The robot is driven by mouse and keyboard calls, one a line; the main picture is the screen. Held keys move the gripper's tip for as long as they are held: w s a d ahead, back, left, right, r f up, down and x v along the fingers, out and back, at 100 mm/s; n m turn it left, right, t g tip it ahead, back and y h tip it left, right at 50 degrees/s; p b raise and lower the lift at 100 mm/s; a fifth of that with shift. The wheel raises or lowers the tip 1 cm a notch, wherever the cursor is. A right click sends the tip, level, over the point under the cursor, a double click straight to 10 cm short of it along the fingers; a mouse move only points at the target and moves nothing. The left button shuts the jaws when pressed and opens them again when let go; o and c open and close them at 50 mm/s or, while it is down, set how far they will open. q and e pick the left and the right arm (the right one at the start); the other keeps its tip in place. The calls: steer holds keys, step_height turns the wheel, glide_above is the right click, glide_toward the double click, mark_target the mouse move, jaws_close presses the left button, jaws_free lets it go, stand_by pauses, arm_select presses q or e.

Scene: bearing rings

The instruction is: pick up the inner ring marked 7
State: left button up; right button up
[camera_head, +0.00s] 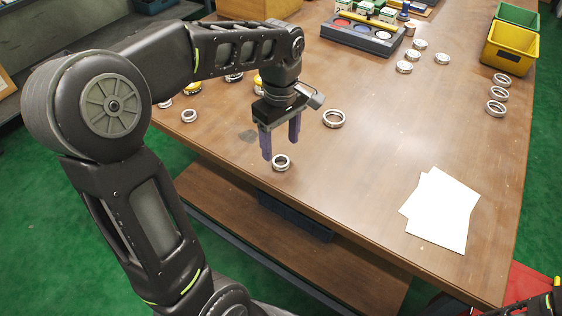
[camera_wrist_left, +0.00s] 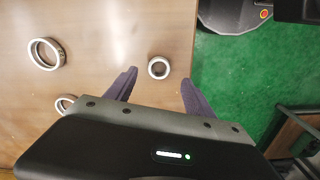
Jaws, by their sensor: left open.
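A small steel ring (camera_head: 281,168) lies flat near the front edge of the brown table. It also shows in the left wrist view (camera_wrist_left: 158,76), centred between the fingers. My left gripper (camera_head: 280,150) is open and empty, fingers pointing down, just above this ring and apart from it. A larger ring (camera_head: 333,125) lies behind and to the right, and shows at the left in the wrist view (camera_wrist_left: 47,67). No number can be read on any ring, so I cannot tell which is marked 7. My right gripper is out of view.
Several rings (camera_head: 404,68) lie at the back, more at the right edge (camera_head: 496,109) and left (camera_head: 189,116). White paper (camera_head: 440,215) lies front right. A grey tray (camera_head: 352,38) and yellow bin (camera_head: 507,50) stand at the back. The table's middle is clear.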

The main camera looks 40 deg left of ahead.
mark_target(281, 165)
arm_select(q)
steer(key=shift+w+f, duration=0.1)
steer(key=shift+f, duration=2.55)
jaws_close()
